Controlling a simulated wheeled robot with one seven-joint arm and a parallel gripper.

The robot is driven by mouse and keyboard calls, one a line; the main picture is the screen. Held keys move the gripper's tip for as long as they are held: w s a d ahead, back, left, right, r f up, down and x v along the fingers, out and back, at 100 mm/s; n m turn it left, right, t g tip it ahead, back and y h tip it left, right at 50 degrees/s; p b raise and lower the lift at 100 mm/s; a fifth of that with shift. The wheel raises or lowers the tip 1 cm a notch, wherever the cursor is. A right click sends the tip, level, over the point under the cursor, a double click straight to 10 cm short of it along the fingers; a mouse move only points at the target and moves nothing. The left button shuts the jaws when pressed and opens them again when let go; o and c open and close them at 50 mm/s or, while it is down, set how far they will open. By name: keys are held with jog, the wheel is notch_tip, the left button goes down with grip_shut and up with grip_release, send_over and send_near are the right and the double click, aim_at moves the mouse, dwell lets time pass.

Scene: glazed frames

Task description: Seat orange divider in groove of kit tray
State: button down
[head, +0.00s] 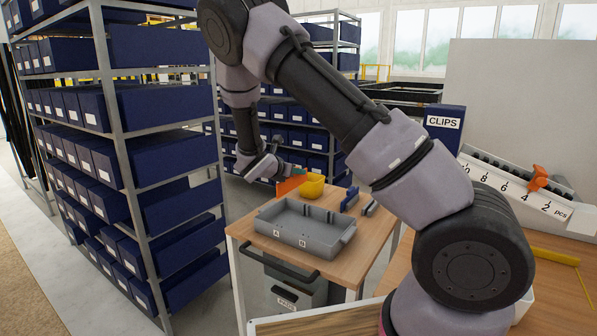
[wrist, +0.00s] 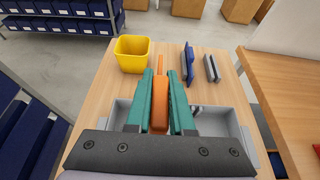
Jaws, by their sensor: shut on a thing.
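My gripper (wrist: 160,97) has teal fingers shut on the orange divider (wrist: 159,116), which points away from me between them. In the head view the orange divider (head: 290,184) shows beyond the back edge of the grey kit tray (head: 322,247), apart from it and seemingly above table height. The tray lies on the wooden table, with labels A and B on its near wall. In the wrist view the tray (wrist: 216,120) is partly hidden under my gripper and the divider. The grooves are too small or hidden to make out well.
A yellow bin (head: 312,187) stands behind the tray, close to the divider in the picture. A blue piece (wrist: 188,64) and a grey piece (wrist: 212,69) stand to its right. Shelves of blue bins (head: 170,160) rise at left. Another wooden table (wrist: 287,85) is at right.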

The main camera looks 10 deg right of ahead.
jog(key=shift+s, duration=0.1)
jog(key=shift+f, duration=0.15)
jog(key=shift+a+f, duration=0.1)
jog(key=shift+f, duration=2.65)
jog(key=shift+f, duration=4.1)
jog(key=c, duration=0.7)
grip_release()
jog(key=shift+s+a, duration=0.1)
jog(key=v, duration=1)
jog(key=shift+s+a, duration=0.15)
jog(key=shift+s, duration=0.1)
